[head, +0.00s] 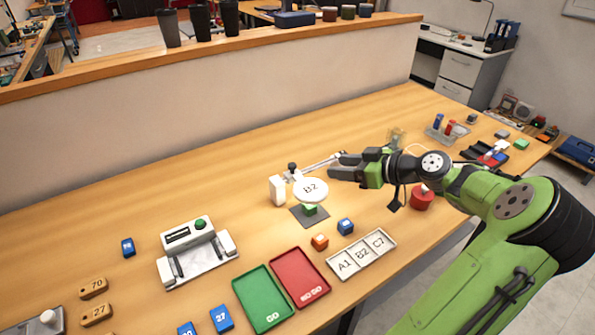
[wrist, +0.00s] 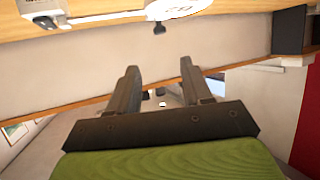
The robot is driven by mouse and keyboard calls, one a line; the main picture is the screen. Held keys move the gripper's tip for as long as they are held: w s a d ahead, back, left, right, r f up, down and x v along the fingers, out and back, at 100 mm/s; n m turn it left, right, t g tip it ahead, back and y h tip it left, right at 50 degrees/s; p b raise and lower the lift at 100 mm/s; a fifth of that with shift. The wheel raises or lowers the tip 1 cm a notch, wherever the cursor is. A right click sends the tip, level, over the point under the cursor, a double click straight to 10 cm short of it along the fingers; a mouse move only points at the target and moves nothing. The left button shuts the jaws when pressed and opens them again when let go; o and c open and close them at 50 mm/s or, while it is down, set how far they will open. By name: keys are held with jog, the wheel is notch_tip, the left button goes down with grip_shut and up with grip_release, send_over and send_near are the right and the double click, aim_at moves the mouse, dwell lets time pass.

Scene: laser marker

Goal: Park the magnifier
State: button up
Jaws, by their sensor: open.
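The magnifier (head: 311,190) is a round white-rimmed lens over a dark mat (head: 304,218); "B2" shows in it. A green block (head: 309,209) sits on the mat under it. Beside the lens are a white post (head: 277,190), a dark knob (head: 292,167) and a thin silver rod (head: 320,162) reaching toward my gripper. My gripper (head: 334,166) is just right of and behind the lens, its jaws pointing left. In the wrist view my gripper (wrist: 158,68) is open, with nothing between its fingers; part of the lens (wrist: 175,8) shows at the top edge.
Orange (head: 320,242) and blue (head: 346,226) cubes stand in front of the mat. Nearby are a green tray (head: 262,298), a red tray (head: 299,277) and a labelled A1/B2/C7 rack (head: 361,254). A white device (head: 196,252) stands left. A low wall (head: 220,100) runs behind the table.

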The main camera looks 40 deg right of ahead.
aim_at(294, 165)
jog(key=b+x, duration=0.2)
jog(key=x, duration=1.2)
jog(key=shift+w+a+f, duration=0.15)
jog(key=shift+w+f, duration=0.05)
jog(key=shift+w, duration=0.05)
grip_shut()
